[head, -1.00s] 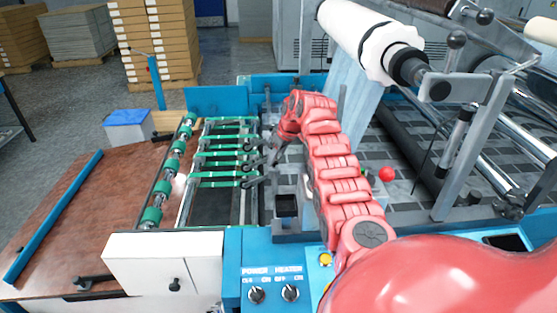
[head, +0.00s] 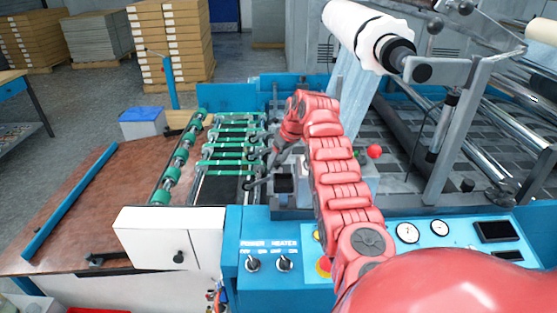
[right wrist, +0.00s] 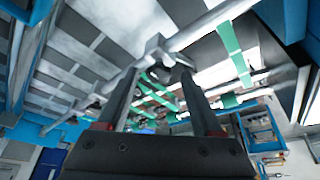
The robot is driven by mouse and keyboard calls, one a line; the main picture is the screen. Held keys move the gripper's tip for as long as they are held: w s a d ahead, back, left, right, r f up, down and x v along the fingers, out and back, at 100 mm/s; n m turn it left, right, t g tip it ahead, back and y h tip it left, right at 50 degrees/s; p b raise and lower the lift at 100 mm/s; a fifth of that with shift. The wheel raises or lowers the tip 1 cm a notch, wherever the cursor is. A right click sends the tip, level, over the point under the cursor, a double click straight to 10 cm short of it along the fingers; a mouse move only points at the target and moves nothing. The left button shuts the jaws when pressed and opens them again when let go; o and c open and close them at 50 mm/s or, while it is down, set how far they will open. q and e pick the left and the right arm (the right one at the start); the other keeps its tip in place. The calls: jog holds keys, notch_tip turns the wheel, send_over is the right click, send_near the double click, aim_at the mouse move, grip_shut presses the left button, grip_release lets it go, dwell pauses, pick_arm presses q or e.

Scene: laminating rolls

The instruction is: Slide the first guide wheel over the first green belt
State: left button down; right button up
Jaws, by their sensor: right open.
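Several green belts (head: 222,163) run side by side across the feed section left of my right arm. Small dark guide wheels on short arms sit at their right ends; the nearest guide wheel (head: 249,184) is by the front belt. Which belt and wheel count as first I cannot tell. Contact is unclear. My left gripper is not in view.
A roller with green rings (head: 172,174) stands left of the belts. A white box (head: 170,237) and the blue control panel (head: 270,243) lie in front. A large white roll (head: 360,30) hangs at upper right. A red knob (head: 375,151) stands right of my arm.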

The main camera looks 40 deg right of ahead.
jog(key=b+v, duration=0.2)
jog(key=v, duration=1.5)
jog(key=shift+r, duration=0.25)
